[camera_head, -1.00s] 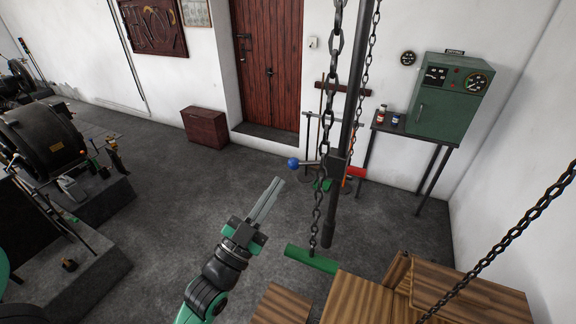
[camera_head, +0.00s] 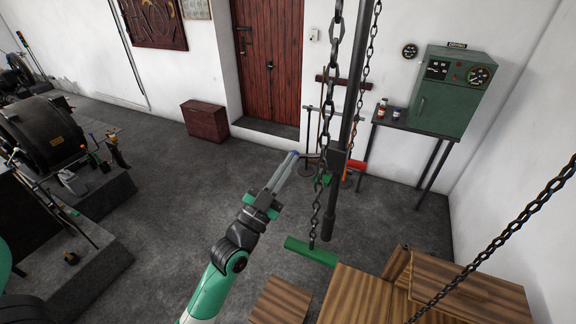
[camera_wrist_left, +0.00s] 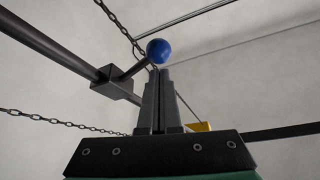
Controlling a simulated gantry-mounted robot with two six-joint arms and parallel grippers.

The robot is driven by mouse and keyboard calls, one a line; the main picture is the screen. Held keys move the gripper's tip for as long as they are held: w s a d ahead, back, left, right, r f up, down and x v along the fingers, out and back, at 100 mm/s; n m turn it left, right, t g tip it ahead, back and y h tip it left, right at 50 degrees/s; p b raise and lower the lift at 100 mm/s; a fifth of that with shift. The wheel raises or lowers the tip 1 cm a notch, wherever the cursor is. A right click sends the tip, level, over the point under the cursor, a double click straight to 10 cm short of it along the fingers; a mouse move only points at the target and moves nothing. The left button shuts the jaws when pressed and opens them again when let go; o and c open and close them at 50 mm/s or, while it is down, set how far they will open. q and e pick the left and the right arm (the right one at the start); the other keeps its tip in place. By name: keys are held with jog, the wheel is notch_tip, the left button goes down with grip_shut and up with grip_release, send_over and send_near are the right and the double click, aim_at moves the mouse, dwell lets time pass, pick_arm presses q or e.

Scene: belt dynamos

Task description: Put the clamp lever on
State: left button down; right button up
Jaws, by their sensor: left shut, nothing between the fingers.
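The clamp lever (camera_wrist_left: 133,71) is a short dark arm with a blue ball knob (camera_wrist_left: 159,50). It sticks out from a square clamp block (camera_wrist_left: 113,84) on a dark rod, in the left wrist view. In the head view the clamp block (camera_head: 338,158) sits on the steep rod, and the lever points left from it. My right gripper is not in view.
A chain (camera_head: 329,120) hangs close beside the rod. A green bar (camera_head: 311,251) is below it, and wooden boxes (camera_head: 360,296) stand at the lower right. A green cabinet (camera_head: 450,92) stands on a table at the back.

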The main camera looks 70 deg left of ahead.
pick_arm(q)
jog(key=shift+w+d+f+b, duration=0.1)
jog(key=shift+d+f+b, duration=0.05)
jog(key=shift+f+b, duration=0.3)
jog(key=shift+w+d+f+b, duration=0.1)
jog(key=shift+f+b, duration=0.25)
jog(key=shift+b, duration=0.2)
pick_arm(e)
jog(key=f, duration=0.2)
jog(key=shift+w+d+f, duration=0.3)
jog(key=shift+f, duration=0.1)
pick_arm(q)
jog(key=shift+r, duration=0.1)
pick_arm(e)
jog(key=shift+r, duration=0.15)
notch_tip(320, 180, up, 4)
jog(key=p, duration=0.4)
pick_arm(q)
jog(key=s+d+f+b, duration=0.2)
jog(key=s+d+b, duration=0.2)
jog(key=s+d, duration=0.3)
jog(key=shift+s+f, duration=0.15)
jog(key=shift+s, duration=0.8)
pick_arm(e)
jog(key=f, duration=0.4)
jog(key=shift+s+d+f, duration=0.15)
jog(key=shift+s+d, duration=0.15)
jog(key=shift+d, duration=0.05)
pick_arm(q)
jog(key=shift+d, duration=0.1)
